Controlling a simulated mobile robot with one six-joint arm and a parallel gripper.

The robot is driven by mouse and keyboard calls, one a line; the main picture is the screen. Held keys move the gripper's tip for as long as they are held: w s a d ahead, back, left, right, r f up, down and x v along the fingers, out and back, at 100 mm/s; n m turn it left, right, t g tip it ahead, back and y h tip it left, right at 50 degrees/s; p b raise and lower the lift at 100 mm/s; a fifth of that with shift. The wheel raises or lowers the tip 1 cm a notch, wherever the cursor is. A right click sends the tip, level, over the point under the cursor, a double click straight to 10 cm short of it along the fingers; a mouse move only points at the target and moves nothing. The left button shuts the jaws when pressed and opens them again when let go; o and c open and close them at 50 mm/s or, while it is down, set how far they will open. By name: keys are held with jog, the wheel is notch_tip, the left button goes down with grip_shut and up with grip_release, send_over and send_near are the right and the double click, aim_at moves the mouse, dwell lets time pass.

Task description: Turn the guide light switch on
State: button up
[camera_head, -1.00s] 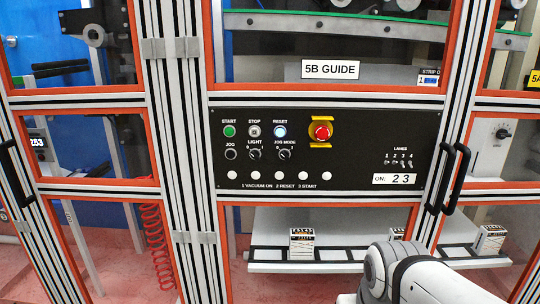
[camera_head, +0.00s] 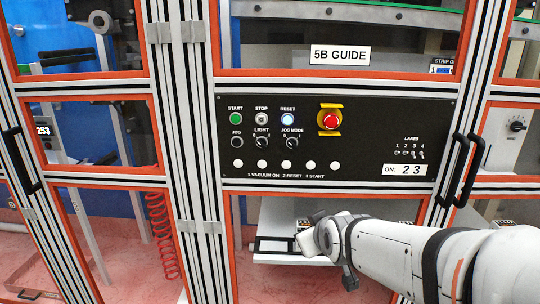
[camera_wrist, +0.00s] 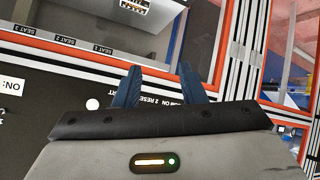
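The light switch (camera_head: 263,142) is a small black rotary knob under the LIGHT label, with marks at its upper left and upper right, on the black control panel (camera_head: 375,150) of the 5B GUIDE cabinet. Its exact setting is too small to tell. My gripper (camera_wrist: 160,78) shows two blue fingers spread apart with nothing between them. In the head view my arm reaches in from the right, its wrist end below the panel and apart from the switch. The switch cannot be made out in the wrist view.
Close to the switch are the JOG knob (camera_head: 236,142), the JOG MODE knob (camera_head: 292,142) and the lit RESET button (camera_head: 288,119). A red emergency stop (camera_head: 330,120) is to the right. Black door handles (camera_head: 470,170) stick out at the right.

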jog(key=w+a+r+n+t+y+b, duration=0.1)
jog(key=w+a+r+n+t+y, duration=0.1)
jog(key=w+a+r+n+t, duration=0.45)
jog(key=t+y, duration=0.2)
jog(key=t, duration=0.1)
send_near(263, 145)
jog(key=shift+t, duration=0.25)
jog(key=x, duration=0.2)
jog(key=p+x, duration=0.1)
jog(key=x, duration=0.5)
jog(key=shift+w+a+f, duration=0.1)
jog(key=shift+f, duration=0.25)
jog(key=shift+c, duration=0.3)
grip_shut()
jog(key=shift+r, duration=0.1)
